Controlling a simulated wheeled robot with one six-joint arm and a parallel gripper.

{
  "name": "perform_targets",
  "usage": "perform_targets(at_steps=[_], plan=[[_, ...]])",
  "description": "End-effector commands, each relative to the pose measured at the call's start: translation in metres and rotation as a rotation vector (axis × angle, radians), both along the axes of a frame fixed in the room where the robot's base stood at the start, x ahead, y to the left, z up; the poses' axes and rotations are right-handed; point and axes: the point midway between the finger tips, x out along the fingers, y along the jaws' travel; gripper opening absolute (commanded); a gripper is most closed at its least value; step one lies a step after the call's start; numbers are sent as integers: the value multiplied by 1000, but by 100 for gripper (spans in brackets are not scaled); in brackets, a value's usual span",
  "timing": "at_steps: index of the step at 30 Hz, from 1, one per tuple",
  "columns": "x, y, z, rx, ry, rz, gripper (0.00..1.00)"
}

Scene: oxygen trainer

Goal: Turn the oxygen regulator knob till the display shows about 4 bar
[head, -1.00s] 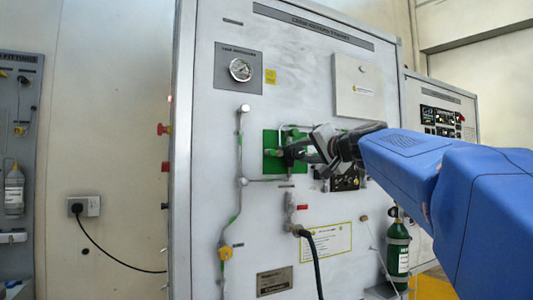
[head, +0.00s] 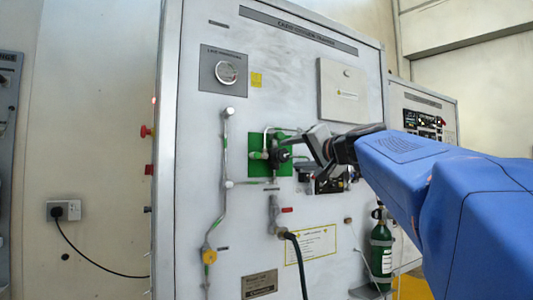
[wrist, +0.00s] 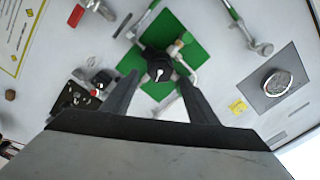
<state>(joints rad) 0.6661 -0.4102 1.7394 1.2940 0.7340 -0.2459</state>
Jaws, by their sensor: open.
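The black regulator knob (head: 278,157) sits on a green plate (head: 283,168) in the middle of the large grey panel. In the wrist view the knob (wrist: 158,68) shows a white mark on its face. My gripper (head: 303,153) is open and empty, just in front of and to the right of the knob in the head view. In the wrist view its two fingers (wrist: 158,82) point at the knob, one to each side, with no clear contact. A round gauge (head: 226,72) is at the upper left; its reading is too small to tell.
Grey pipes (head: 227,150) run left of the green plate. A hose (head: 299,262) hangs below it. A dark instrument block (head: 330,182) lies behind my gripper, and a green cylinder (head: 381,248) stands at the lower right.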

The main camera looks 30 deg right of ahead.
Motion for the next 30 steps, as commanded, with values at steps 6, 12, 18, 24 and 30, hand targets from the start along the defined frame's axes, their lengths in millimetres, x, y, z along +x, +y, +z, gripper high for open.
perform_targets(at_steps=[6, 12, 18, 24, 30], plan=[[-30, -2, 0, 0, 0, -4, 53], [-53, -2, 0, 0, 0, -4, 53], [-72, -3, 0, 0, 0, -4, 53], [-90, -4, -1, 0, 1, -4, 53], [-107, -4, 0, 0, 0, -4, 53]])
